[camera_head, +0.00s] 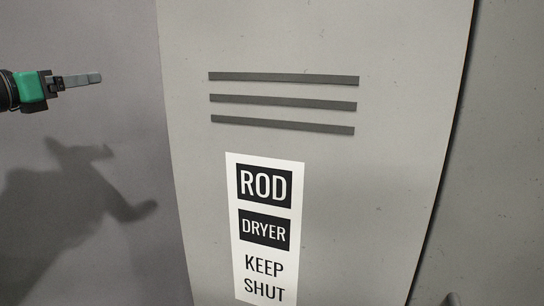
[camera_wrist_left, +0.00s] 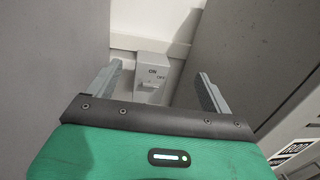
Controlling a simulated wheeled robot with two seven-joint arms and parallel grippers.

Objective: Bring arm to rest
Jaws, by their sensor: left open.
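My left gripper (camera_head: 98,78) comes in at the upper left of the head view, in front of a plain grey wall, with its fingers pointing right. In the left wrist view its two fingers (camera_wrist_left: 158,88) stand wide apart with nothing held between them. My right gripper is not in view.
A tall grey cabinet door (camera_head: 400,180) with three dark vent slots (camera_head: 283,102) fills the middle of the head view. Its white label (camera_head: 264,230) reads ROD DRYER KEEP SHUT. Grey panels (camera_wrist_left: 265,50) flank the switch box in the wrist view. A shadow falls on the wall at left.

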